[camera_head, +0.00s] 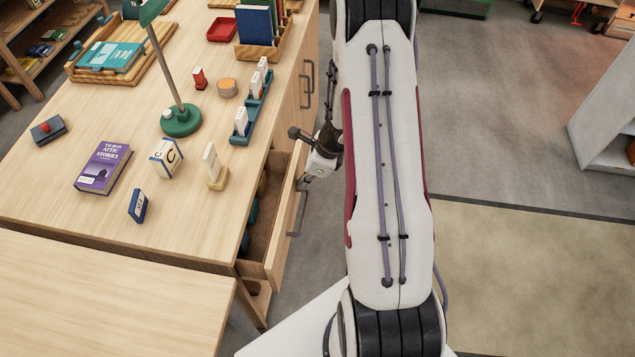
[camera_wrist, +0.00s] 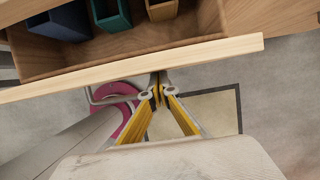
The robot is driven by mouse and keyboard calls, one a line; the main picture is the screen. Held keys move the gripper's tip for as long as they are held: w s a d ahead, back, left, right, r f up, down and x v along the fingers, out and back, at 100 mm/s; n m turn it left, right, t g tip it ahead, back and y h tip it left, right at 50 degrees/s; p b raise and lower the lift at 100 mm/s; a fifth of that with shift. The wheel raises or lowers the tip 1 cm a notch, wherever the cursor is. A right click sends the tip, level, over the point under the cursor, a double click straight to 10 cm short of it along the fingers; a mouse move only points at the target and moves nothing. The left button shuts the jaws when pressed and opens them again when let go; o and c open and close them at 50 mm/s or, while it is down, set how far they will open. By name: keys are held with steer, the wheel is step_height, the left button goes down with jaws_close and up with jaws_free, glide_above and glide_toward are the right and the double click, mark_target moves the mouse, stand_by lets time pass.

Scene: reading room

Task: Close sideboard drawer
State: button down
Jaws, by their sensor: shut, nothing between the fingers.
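The wooden sideboard (camera_head: 60,205) stands at the left in the head view. A drawer (camera_head: 281,215) in its right side is pulled out, with a grey handle (camera_head: 298,214) on its front. In the wrist view, the open drawer's front board (camera_wrist: 200,55) crosses the upper part, with teal and dark blue items inside; its handle (camera_wrist: 92,97) shows at the left. My gripper (camera_wrist: 158,88) is shut and empty, its yellow fingers meeting close to the outer face of the front board, beside the handle. I cannot tell whether they touch. In the head view the fingertips are not clear.
Books, small blocks and a green lamp (camera_head: 181,121) stand on the sideboard top. Below the drawer, a lower opening (camera_head: 254,290) holds a dark red item. A pale table (camera_head: 110,300) is in front at the left. The floor (camera_head: 500,150) at the right is free.

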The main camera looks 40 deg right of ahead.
mark_target(291, 171)
steer(key=w+a, duration=0.6)
steer(key=shift+w+a, duration=0.4)
steer(key=shift+a+r, duration=0.1)
steer(key=s+d, duration=0.1)
steer(key=d, duration=0.1)
steer(key=s+d, duration=0.1)
steer(key=s, duration=0.1)
steer(key=shift+s+d+r, duration=0.15)
steer(key=shift+d+r, duration=0.05)
steer(key=shift+d, duration=0.15)
steer(key=v, duration=0.7)
steer(key=shift+r, duration=0.1)
steer(key=shift+v, duration=1.05)
